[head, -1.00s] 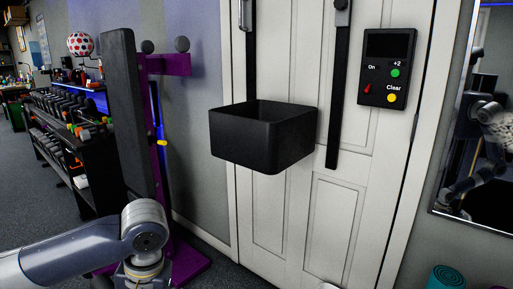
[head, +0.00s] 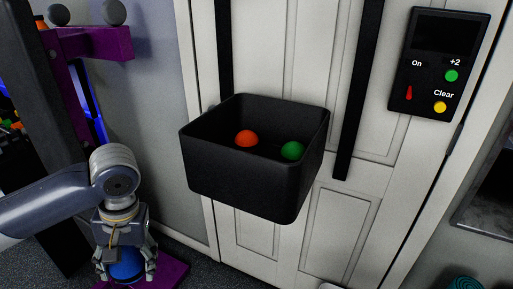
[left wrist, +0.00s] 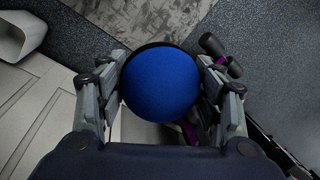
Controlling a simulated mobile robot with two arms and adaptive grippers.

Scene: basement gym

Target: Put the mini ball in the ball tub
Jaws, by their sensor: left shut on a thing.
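The mini ball (head: 126,264) is blue and sits in my left gripper (head: 124,268), low at the left of the head view. In the left wrist view the blue ball (left wrist: 161,84) is held between the two fingers of the left gripper (left wrist: 163,88), which is shut on it. The ball tub (head: 240,193) is a black open box hung on the white door by black straps. It stands to the right of and higher in the picture than the gripper. My right gripper is not in view.
A black control panel (head: 438,65) is on the door at the right. A purple rack (head: 92,43) stands behind my left arm at the left. A dark mirror edge (head: 490,190) is at the far right. The space just in front of the tub is clear.

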